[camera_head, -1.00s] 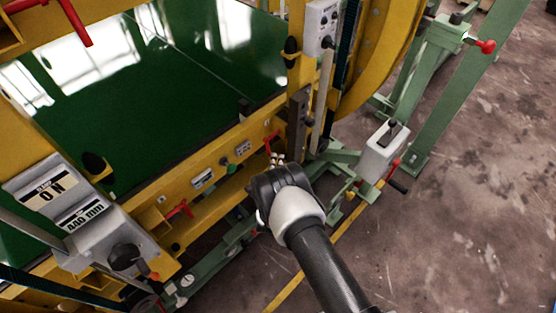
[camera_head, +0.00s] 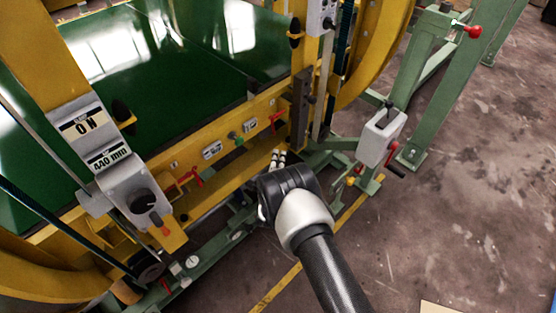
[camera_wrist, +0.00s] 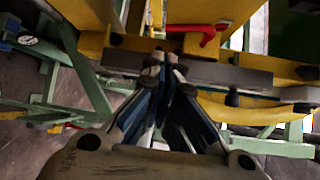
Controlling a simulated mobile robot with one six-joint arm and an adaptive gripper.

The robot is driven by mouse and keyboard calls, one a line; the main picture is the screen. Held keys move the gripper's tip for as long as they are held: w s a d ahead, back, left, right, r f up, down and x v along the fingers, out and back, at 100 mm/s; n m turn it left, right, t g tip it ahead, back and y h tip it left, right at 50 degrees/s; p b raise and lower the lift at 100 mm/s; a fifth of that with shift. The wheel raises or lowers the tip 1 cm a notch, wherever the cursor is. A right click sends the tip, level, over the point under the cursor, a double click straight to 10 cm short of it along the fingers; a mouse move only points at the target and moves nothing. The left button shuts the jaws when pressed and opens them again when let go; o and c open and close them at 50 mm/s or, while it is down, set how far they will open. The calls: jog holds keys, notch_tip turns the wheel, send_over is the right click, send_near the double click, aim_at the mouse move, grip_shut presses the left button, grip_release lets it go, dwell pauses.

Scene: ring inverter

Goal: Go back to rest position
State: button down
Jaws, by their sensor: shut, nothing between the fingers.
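My gripper (camera_head: 279,158) is at the end of my dark arm, beside the lower yellow beam of the ring inverter (camera_head: 235,124). In the head view my wrist hides most of it and only the finger ends show. In the wrist view my gripper (camera_wrist: 160,65) has its fingertips together with nothing between them. A red handle (camera_wrist: 200,31) on the yellow frame is just beyond the fingertips, and I see no contact with it. In the head view a red handle (camera_head: 277,123) sits on the beam above my gripper.
A control box with a dial (camera_head: 140,202) and display plates (camera_head: 85,124) stands at left. A grey box with a red crank (camera_head: 382,137) is on the green frame (camera_head: 425,70) at right. A yellow floor line (camera_head: 283,287) runs below. Open concrete floor (camera_head: 470,200) lies right.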

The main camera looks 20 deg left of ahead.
jog(key=shift+w, duration=0.1)
dwell(0.3)
jog(key=w+d+r+n+g, duration=0.15)
jog(key=d+r, duration=0.25)
jog(key=r, duration=0.4)
jog(key=w+d+r+n+g, duration=0.1)
jog(key=w+d+r+n, duration=0.15)
jog(key=r, duration=0.65)
jog(key=w+d+r+n+g, duration=0.15)
jog(key=d+r, duration=0.25)
jog(key=r, duration=0.4)
jog(key=s+d+r+n+g+h, duration=0.2)
jog(key=s+d+r+n+g, duration=0.15)
jog(key=s+d+r, duration=0.75)
jog(key=s+d+n+g+h, duration=0.1)
jog(key=s+d+n, duration=0.1)
jog(key=s+d, duration=0.4)
jog(key=s+d+n+g, duration=0.1)
jog(key=s+d, duration=0.5)
jog(key=s, duration=0.9)
jog(key=s+d+n+g+h, duration=0.1)
jog(key=s+d+n, duration=0.3)
jog(key=s, duration=0.6)
jog(key=shift+s+d+g+h, duration=0.35)
jog(key=shift+d+g, duration=0.2)
jog(key=shift+d, duration=0.55)
jog(key=shift+s+a+r, duration=0.1)
jog(key=shift+a+r, duration=0.05)
jog(key=shift+a, duration=0.05)
